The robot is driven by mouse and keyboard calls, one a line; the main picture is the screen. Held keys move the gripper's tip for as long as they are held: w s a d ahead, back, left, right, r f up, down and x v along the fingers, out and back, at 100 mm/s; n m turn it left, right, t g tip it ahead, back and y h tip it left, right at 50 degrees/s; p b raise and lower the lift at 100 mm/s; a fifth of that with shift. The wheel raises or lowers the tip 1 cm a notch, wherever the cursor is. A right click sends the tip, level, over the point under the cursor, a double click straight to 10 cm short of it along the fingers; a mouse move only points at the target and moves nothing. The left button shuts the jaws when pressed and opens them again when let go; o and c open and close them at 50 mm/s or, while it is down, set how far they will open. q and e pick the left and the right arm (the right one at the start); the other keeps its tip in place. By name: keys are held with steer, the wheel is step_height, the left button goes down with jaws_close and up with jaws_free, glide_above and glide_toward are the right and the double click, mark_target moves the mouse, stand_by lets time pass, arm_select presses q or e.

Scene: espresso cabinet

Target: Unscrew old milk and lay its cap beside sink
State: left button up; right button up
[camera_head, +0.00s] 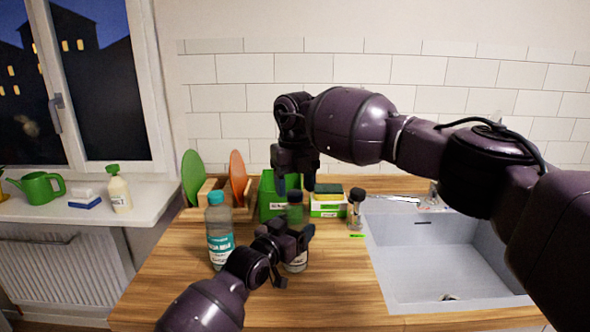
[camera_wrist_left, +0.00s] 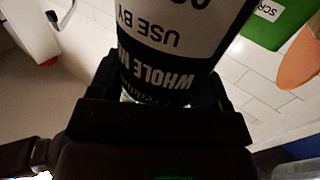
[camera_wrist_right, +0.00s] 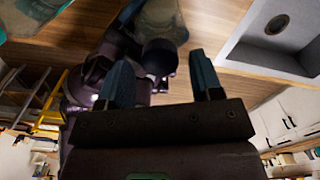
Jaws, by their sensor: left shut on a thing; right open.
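The milk bottle (camera_head: 297,262) stands on the wooden counter, clear-looking with a dark cap (camera_head: 295,197). In the left wrist view its label (camera_wrist_left: 165,45) reads "WHOLE" and "USE BY". My left gripper (camera_head: 290,246) is shut around the bottle's body and hides part of it. My right gripper (camera_head: 295,186) is open, pointing down just above the cap. In the right wrist view the cap (camera_wrist_right: 160,55) lies beyond the open fingers, apparently not gripped. The sink (camera_head: 430,260) is at the right.
A teal-capped bottle (camera_head: 219,238) stands close left of the milk. Behind are a green bin (camera_head: 268,200), a sponge box (camera_head: 327,205) and a dark-lidded jar (camera_head: 356,210). The counter left of the sink's front (camera_head: 340,290) is clear.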

steer(key=shift+f, duration=1.25)
steer(key=c, duration=0.9)
steer(key=shift+n, duration=1.6)
steer(key=shift+r, duration=0.25)
